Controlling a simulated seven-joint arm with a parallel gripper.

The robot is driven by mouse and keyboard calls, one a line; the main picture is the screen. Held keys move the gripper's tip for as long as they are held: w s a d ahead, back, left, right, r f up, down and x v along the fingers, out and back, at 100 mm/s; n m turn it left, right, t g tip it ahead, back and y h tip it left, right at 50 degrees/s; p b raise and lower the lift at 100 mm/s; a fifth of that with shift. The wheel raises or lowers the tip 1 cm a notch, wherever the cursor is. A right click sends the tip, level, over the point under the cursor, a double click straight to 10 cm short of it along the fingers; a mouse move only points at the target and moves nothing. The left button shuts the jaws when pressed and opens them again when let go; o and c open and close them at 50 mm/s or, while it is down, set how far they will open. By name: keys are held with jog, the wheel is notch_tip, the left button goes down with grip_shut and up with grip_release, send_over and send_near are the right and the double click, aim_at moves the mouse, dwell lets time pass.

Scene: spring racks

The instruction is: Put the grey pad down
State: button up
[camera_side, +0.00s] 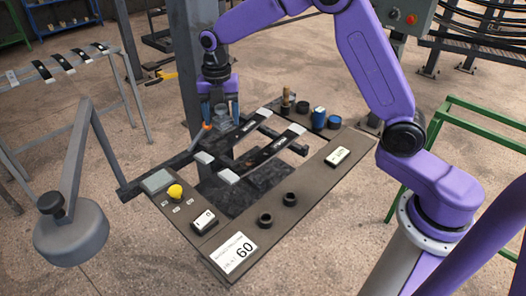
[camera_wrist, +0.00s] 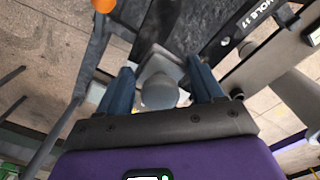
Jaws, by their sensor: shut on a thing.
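The grey pad shows in the wrist view (camera_wrist: 158,91) as a rounded grey knob on a flat, squarish plate. My gripper (camera_wrist: 160,76) has its two blue fingers on either side of the pad and is shut on it. In the side view my gripper (camera_side: 221,119) points down at the back left of the dark work board, near the far part of the left strip (camera_side: 236,135). The pad is small and partly hidden by the fingers there. I cannot tell whether its underside touches anything.
An orange-tipped rod (camera_side: 207,126) stands close beside my gripper. A second strip (camera_side: 272,147) lies to the right. A blue cup (camera_side: 319,117) and a wooden-handled tool (camera_side: 286,100) stand at the back. A yellow button (camera_side: 175,191) and black rings (camera_side: 265,219) are in front.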

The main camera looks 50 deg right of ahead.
jog(key=shift+s+r, duration=0.2)
jog(key=shift+s, duration=0.25)
jog(key=s+d+r, duration=0.1)
jog(key=s+d, duration=0.3)
jog(key=s, duration=0.8)
jog(key=s+d, duration=0.3)
jog(key=s, duration=1)
jog(key=s+d+r, duration=0.1)
jog(key=s+d, duration=0.3)
jog(key=s, duration=0.8)
send_over(315, 179)
jog(key=s, duration=0.1)
notch_tip(315, 179, down, 9)
jog(key=shift+s+r, duration=0.1)
jog(key=shift+r, duration=0.05)
jog(key=shift+w+f, duration=0.6)
jog(key=shift+f, duration=1.55)
jog(key=shift+f, duration=0.15)
